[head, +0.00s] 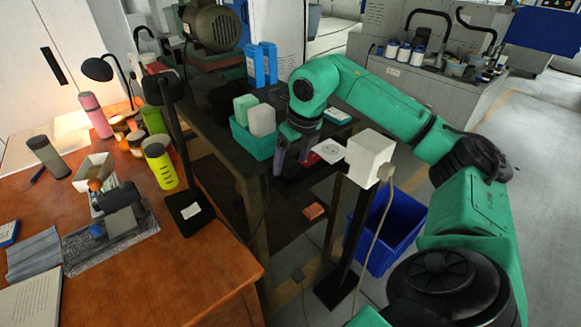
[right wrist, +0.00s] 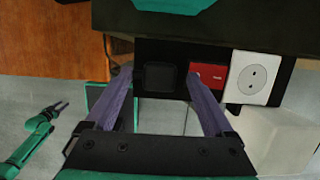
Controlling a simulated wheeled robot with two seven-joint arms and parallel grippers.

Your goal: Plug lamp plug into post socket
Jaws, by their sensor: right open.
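My right gripper (head: 291,165) is open over the dark bench's near edge in the head view. In the right wrist view its purple fingers (right wrist: 158,76) stand apart on either side of a black square block (right wrist: 159,77) on a dark strip; I cannot tell whether this is the lamp plug. A white socket plate (right wrist: 253,78) with two holes sits to the right, beyond a red piece (right wrist: 208,74). The plate also shows in the head view (head: 328,151). A white box (head: 369,152) tops a black post, with a grey cord at its right side. My left gripper (right wrist: 61,106) is small in the wrist view.
A teal bin (head: 240,142) with two blocks stands on the dark bench left of the gripper. A blue crate (head: 375,245) is on the floor behind the post. A wooden desk (head: 205,255) with lamps, bottles and tools fills the left. The hanging cord (head: 375,235) runs beside the post.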

